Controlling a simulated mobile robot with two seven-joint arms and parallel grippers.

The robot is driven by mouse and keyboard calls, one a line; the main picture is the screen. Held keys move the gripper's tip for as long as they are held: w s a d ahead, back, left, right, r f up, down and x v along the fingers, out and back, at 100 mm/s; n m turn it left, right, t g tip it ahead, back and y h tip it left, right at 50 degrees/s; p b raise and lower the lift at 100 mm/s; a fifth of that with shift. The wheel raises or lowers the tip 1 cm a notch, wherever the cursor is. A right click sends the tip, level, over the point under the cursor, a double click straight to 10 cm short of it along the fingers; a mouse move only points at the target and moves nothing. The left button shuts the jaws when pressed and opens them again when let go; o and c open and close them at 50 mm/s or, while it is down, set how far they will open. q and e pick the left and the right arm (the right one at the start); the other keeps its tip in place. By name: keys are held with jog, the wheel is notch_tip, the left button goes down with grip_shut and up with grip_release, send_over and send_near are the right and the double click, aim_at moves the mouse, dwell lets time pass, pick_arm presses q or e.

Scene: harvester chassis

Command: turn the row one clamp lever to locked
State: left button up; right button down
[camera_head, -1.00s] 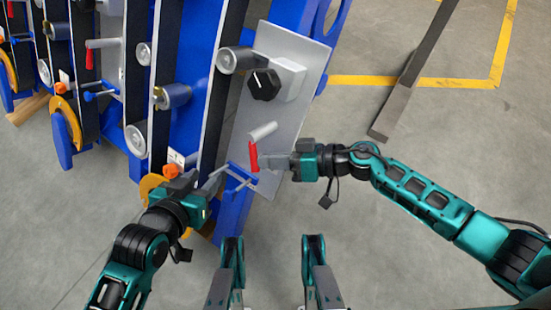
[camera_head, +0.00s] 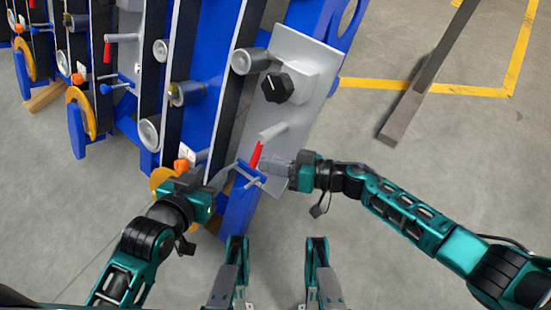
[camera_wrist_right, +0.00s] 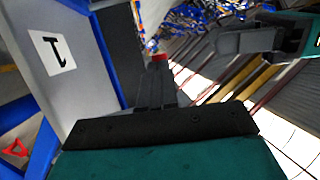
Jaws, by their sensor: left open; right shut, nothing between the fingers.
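The row one clamp lever is a red handle (camera_head: 256,156) on a pale grey pin (camera_head: 273,132), low on the grey panel (camera_head: 300,50). It hangs down, its lower end tilted to the left. My right gripper (camera_head: 268,166) is shut and empty, its fingertips close against the right side of the handle; exact contact is hard to tell. In the right wrist view a bit of red (camera_wrist_right: 158,57) shows just past the fingertips (camera_wrist_right: 152,85). My left gripper (camera_head: 226,176) is open beside the blue T-shaped handle (camera_head: 250,174), left of the lever.
A black knob (camera_head: 278,87) on a pale box and a grey roller (camera_head: 250,61) sit above the lever. An orange piece (camera_head: 182,163) is near my left gripper. A plate marked 1 (camera_wrist_right: 52,52) shows in the wrist view.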

pick_arm(q)
jog(key=shift+s, duration=0.15)
pick_arm(e)
jog(key=shift+a+f, duration=0.2)
jog(key=shift+a, duration=0.2)
jog(key=shift+s, duration=0.1)
